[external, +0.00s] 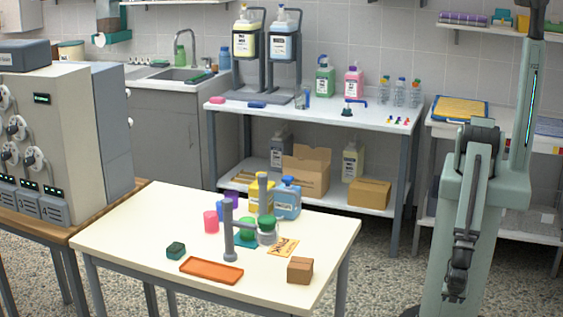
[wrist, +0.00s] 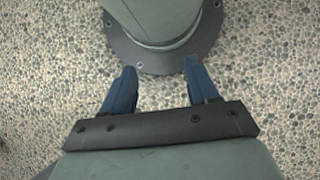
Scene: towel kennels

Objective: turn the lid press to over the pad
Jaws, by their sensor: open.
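The lid press appears to be the grey upright post (external: 228,232) on the front table, with a short arm reaching right near a green round part (external: 247,229). A teal pad (external: 243,242) lies flat just behind and right of the post, partly hidden. A jar with a green top (external: 267,232) stands right of it. Overlap leaves unclear whether the press head is over the pad. My gripper (wrist: 160,77) is open and empty in the wrist view, its blue fingers apart above the speckled floor, by my own base. It is well away from the table.
The front table (external: 130,232) also holds an orange tray (external: 211,270), a dark green block (external: 176,250), a small brown box (external: 300,270), a pink cup (external: 210,221) and yellow and blue jugs (external: 287,198). Another grey post (external: 263,190) stands behind. Floor separates table and arm.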

